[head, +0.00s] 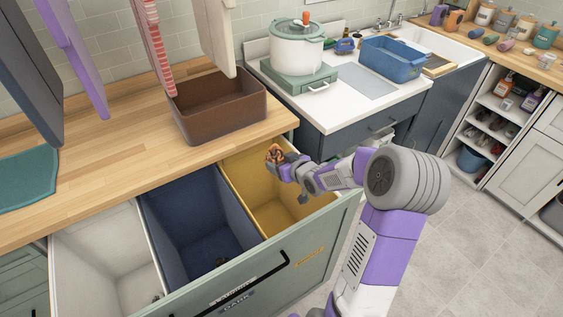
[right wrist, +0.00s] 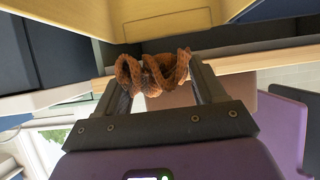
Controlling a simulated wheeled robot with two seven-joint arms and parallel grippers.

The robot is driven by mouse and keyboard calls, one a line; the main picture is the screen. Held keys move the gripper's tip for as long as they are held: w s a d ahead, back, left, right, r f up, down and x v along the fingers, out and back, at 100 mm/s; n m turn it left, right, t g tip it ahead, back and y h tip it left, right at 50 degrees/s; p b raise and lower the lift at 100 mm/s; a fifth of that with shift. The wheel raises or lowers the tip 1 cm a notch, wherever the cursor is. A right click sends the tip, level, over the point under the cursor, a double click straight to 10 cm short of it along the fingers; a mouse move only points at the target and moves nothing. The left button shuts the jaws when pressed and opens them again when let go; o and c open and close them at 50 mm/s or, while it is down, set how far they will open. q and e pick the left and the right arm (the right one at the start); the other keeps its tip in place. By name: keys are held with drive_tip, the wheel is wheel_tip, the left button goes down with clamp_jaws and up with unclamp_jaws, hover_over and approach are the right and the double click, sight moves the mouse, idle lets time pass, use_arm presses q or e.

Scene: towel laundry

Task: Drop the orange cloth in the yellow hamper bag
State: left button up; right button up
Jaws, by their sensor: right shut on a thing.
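The orange cloth (head: 274,152) is a small crumpled bundle. My right gripper (head: 281,160) is shut on it and holds it over the back part of the yellow hamper bag (head: 283,214). The right wrist view shows the cloth (right wrist: 150,74) bunched between the two dark fingers of the gripper (right wrist: 155,85). The yellow bag is the right-hand compartment of the pulled-out drawer, and my right arm hides part of it. My left gripper does not show.
A blue bag (head: 195,205) and a white bag (head: 105,262) fill the drawer's other compartments. A brown bin (head: 222,118) stands on the wooden counter (head: 110,170) behind the yellow bag. Cloths hang above the counter at the upper left.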

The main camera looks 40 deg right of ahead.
drive_tip(key=shift+r, duration=0.1)
drive_tip(key=o, duration=1.1)
drive_tip(key=p+v, duration=0.3)
drive_tip(key=v, duration=0.4)
drive_tip(key=shift+s, duration=0.3)
drive_tip(key=shift+a, duration=0.1)
